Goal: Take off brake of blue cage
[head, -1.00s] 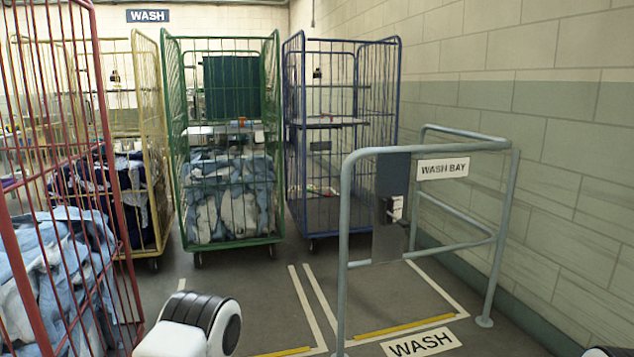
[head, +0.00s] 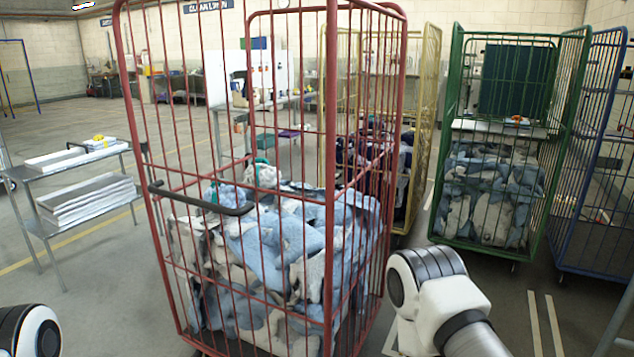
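The blue cage (head: 590,150) stands at the right edge of the head view, beside the green cage, and is cut off by the frame. Its brake cannot be made out. My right arm shows at the lower right of the middle, in front of the green cage, but its gripper is out of frame. Only a small part of my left arm shows in the bottom left corner; its gripper is out of frame too.
A red cage (head: 334,200) full of blue and white laundry (head: 285,245) stands close in front. Behind it are a yellow cage (head: 428,110) and the green cage (head: 452,130). A grey trolley (head: 75,172) with white stacks is at the left. Open floor lies at the back left.

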